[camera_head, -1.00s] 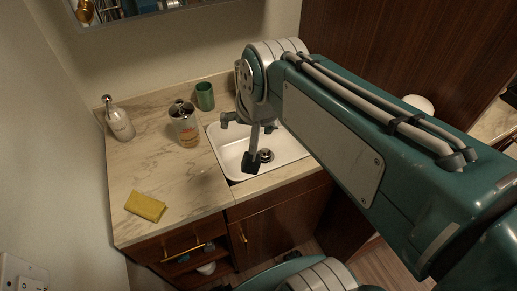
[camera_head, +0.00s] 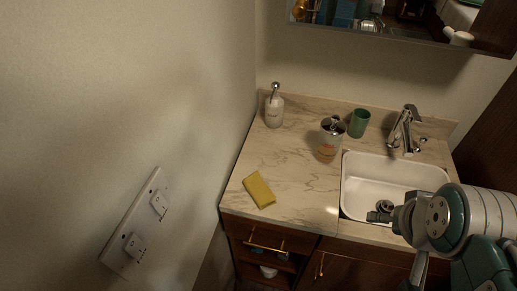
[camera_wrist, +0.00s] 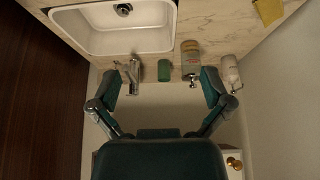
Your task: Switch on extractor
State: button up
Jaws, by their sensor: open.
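A white wall plate (camera_head: 136,226) is on the left wall in the head view. It carries an upper switch (camera_head: 159,204) and a lower switch (camera_head: 135,246); their labels and on or off state are too small to tell. No extractor can be made out. My gripper (camera_head: 398,240) is at the lower right of the head view, by the sink's front, far to the right of the plate. In the wrist view my gripper (camera_wrist: 160,75) has its two fingers spread wide with nothing between them. The wall plate does not show in that view.
A white sink (camera_head: 360,180) with a faucet (camera_head: 403,130) is at right. A mirrored cabinet (camera_head: 400,22) hangs above. Space before the left wall looks clear.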

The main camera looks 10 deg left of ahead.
aim_at(135, 247)
jog(key=k+l+u, duration=0.1)
jog(key=u, duration=0.2)
jog(key=k+l+u, duration=0.1)
jog(key=l+u, duration=0.2)
jog(key=j+u, duration=0.1)
jog(key=u, duration=0.35)
jog(key=k+j+u, duration=0.1)
jog(key=u, duration=0.4)
jog(key=j+u, duration=0.15)
jog(key=u, duration=0.3)
jog(key=k+j+z, duration=0.2)
jog(key=k+j, duration=0.1)
